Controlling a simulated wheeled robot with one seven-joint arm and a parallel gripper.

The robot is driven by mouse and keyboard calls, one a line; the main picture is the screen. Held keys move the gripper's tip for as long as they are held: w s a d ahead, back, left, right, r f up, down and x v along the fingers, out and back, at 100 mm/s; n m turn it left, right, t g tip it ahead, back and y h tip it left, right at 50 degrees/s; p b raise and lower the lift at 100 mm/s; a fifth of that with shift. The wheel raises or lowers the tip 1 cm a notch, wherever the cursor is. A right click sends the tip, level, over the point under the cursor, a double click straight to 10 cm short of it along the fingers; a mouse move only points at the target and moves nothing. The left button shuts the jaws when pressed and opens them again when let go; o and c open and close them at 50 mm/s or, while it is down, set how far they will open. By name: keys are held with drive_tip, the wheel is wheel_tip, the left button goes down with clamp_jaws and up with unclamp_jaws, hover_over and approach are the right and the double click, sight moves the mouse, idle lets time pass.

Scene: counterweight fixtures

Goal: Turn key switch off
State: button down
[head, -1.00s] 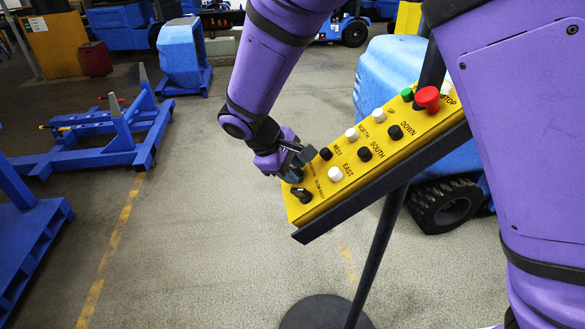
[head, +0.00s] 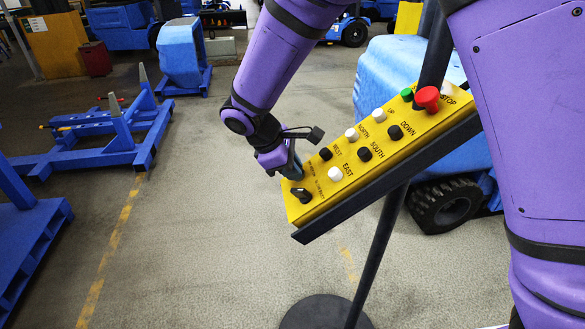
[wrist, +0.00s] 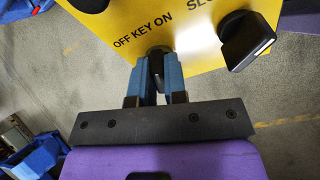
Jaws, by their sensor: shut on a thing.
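The yellow control panel (head: 316,196) is tilted on a dark stand. In the wrist view its lower part (wrist: 185,22) shows the label "OFF KEY ON". Below that label is the dark key switch (wrist: 157,64), between the blue fingers of my gripper (wrist: 158,75). The fingers are shut on the key, one on each side. In the head view my gripper (head: 296,170) is at the panel's upper left edge and hides the key. The key's exact angle is hard to tell.
A black selector knob (head: 301,194) is close beside my gripper and also shows in the wrist view (wrist: 246,40). Several push buttons and a red stop button (head: 428,98) run up the panel. A blue vehicle (head: 385,75) is behind it.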

drive_tip(key=n, duration=0.6)
drive_tip(key=shift+w+g, duration=0.15)
drive_tip(key=shift+g, duration=0.25)
drive_tip(key=n, duration=0.5)
drive_tip(key=shift+g+h, duration=0.3)
drive_tip(key=shift+g, duration=0.1)
drive_tip(key=shift+a, duration=0.1)
drive_tip(key=c, duration=1.2)
unclamp_jaws()
drive_tip(key=shift+o, duration=0.2)
drive_tip(key=v, duration=1)
drive_tip(key=shift+a+r, duration=0.2)
drive_tip(key=shift+r, duration=0.15)
